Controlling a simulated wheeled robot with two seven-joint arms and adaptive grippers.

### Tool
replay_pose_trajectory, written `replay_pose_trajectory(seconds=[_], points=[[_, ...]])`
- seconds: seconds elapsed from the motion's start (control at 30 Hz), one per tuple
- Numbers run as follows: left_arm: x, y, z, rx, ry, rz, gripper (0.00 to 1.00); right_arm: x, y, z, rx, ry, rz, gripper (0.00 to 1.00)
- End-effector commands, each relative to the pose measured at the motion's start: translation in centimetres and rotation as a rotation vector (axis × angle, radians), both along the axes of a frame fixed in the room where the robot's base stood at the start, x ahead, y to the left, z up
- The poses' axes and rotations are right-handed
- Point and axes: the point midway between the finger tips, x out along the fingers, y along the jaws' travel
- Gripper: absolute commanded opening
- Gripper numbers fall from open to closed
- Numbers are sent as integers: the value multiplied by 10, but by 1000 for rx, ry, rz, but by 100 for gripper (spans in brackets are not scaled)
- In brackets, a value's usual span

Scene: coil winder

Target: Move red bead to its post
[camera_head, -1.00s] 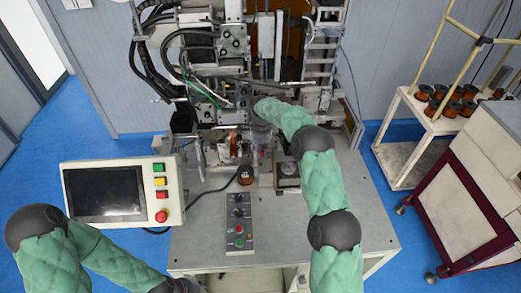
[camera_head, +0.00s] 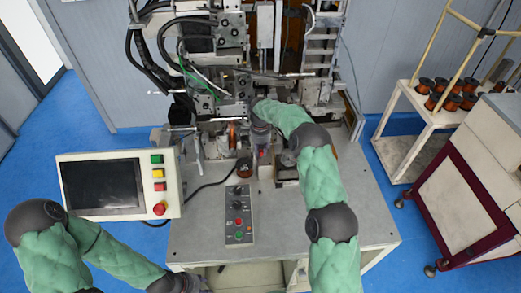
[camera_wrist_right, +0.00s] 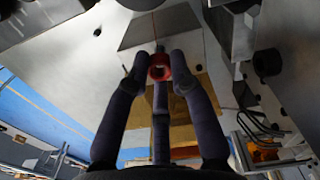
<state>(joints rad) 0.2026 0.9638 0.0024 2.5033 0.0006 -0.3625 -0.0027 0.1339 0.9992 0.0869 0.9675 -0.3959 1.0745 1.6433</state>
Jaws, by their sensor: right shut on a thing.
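The red bead (camera_wrist_right: 160,67) is a small ring held between the fingertips of my right gripper (camera_wrist_right: 160,70) in the right wrist view. The dark fingers close on it from the sides, and a third finger lies below it. A small grey tip shows just above the bead; I cannot tell whether it is a post or whether they touch. My left arm's end is at the bottom edge, mostly cut off.
The coil winder (camera_head: 215,75) stands behind the work area. A button box (camera_head: 239,214) lies on the grey table (camera_head: 200,240), and a screen panel (camera_head: 105,185) stands at left. A dark round part (camera_head: 244,166) is left of my right gripper. The table's front right is clear.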

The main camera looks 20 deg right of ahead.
Motion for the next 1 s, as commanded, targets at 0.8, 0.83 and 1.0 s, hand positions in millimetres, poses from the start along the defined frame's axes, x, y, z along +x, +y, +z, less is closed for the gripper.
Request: replay_pose_trajectory(seconds=[0.8, 0.83, 1.0], points=[[0, 0, -12, 0, 0, 0, 40, 0, 0, -15, 0, 0, 0, 13], [0, 0, -13, 0, 0, 0, 40, 0, 0, -16, 0, 0, 0, 13], [0, 0, -16, 0, 0, 0, 40, 0, 0, -20, 0, 0, 0, 13]])
